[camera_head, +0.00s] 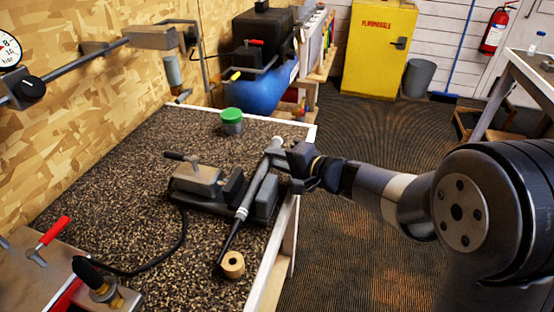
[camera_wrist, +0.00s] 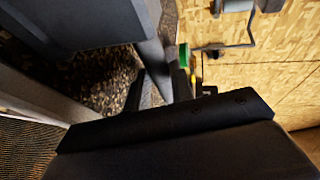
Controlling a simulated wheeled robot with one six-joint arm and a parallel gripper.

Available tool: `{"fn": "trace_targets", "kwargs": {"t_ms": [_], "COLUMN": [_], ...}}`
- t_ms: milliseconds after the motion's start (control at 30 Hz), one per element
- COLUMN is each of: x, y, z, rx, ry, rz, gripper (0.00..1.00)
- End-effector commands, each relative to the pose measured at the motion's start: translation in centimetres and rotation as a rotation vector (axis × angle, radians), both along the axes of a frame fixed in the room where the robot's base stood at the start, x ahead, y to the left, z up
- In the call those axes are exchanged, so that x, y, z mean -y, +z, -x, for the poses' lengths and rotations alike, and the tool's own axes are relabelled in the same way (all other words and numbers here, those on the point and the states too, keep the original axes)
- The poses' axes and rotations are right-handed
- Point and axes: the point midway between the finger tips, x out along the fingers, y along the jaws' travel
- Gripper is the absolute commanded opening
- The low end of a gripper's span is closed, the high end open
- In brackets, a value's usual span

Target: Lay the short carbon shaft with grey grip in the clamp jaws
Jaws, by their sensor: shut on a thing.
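The short carbon shaft (camera_head: 230,240) is dark and thin, with a thicker grey grip (camera_head: 259,178) on its upper part. It lies slantwise across the clamp (camera_head: 230,192) on the bench, its dark end pointing to the near side. My gripper (camera_head: 283,160) is shut on the shaft at its grip, near the far end, and comes in from the right over the bench edge. The grip passes over the clamp's jaws; I cannot tell whether it rests in them or hovers just above. The wrist view is mostly filled by close, dark shapes.
A jar with a green lid (camera_head: 232,119) stands behind the clamp. A tape roll (camera_head: 233,264) sits by the shaft's near end. A black cable (camera_head: 180,240) curves left of the clamp. Red-handled tooling (camera_head: 52,232) stands at the near left. The bench's pale right edge (camera_head: 282,240) is close.

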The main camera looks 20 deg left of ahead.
Motion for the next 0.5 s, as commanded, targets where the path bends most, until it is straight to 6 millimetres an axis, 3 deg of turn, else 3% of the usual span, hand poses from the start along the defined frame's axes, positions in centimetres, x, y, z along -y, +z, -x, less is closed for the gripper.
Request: {"fn": "trace_targets", "kwargs": {"t_ms": [100, 133, 400, 500], "x": [0.0, -0.01, 0.0, 0.0], "y": [-0.2, -0.09, -0.09, -0.1], "z": [-0.01, -0.01, 0.0, 0.0], "rx": [0.0, 0.0, 0.0, 0.0], "ry": [0.0, 0.0, 0.0, 0.0], "rz": [-0.001, 0.0, 0.0, 0.0], "gripper": [0.0, 0.25, 0.47, 0.48]}}
